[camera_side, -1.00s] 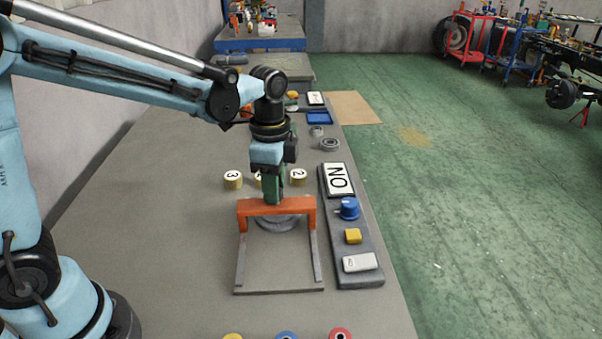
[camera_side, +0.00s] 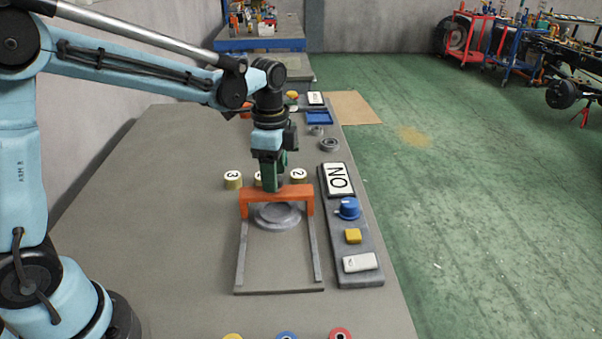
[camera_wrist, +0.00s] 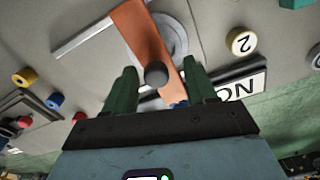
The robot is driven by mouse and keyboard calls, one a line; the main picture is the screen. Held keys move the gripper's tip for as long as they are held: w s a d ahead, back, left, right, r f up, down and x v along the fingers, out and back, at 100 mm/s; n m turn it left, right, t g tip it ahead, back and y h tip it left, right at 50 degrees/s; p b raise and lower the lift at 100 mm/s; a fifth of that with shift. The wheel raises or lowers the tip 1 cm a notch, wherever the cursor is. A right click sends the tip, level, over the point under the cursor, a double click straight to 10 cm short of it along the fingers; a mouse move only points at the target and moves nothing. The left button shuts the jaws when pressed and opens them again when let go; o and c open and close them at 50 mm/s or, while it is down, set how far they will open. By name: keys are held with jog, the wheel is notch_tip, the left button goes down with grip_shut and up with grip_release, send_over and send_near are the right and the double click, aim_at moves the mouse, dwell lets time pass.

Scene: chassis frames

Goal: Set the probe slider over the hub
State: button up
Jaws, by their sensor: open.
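The probe slider is an orange bridge (camera_side: 296,193) on two grey rails, near their far end in the side view. The hub is a grey round flange (camera_side: 278,217) between the rails. The slider's feet appear about level with the hub; I cannot tell whether it is centred. In the wrist view, the orange bar (camera_wrist: 138,30) hides part of the hub (camera_wrist: 178,38). A dark round knob (camera_wrist: 156,74) on the bar sits between my green fingers. My gripper (camera_side: 273,188) is open, at the slider's middle, with gaps beside the knob in the wrist view.
A grey panel to the right carries a lettered plate (camera_side: 338,179), a blue knob (camera_side: 348,208), a yellow button (camera_side: 353,236) and a white switch (camera_side: 360,262). Numbered cylinders, such as one marked 3 (camera_side: 233,180), stand behind the slider. The bench left of the rails is clear.

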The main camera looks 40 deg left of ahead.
notch_tip(320, 180, up, 12)
dwell(0.7)
jog(key=s+f+n+t, duration=0.7)
jog(key=s+f+n, duration=0.1)
jog(key=s+n, duration=0.4)
jog(key=shift+s+a, duration=0.15)
jog(key=shift+a, duration=0.25)
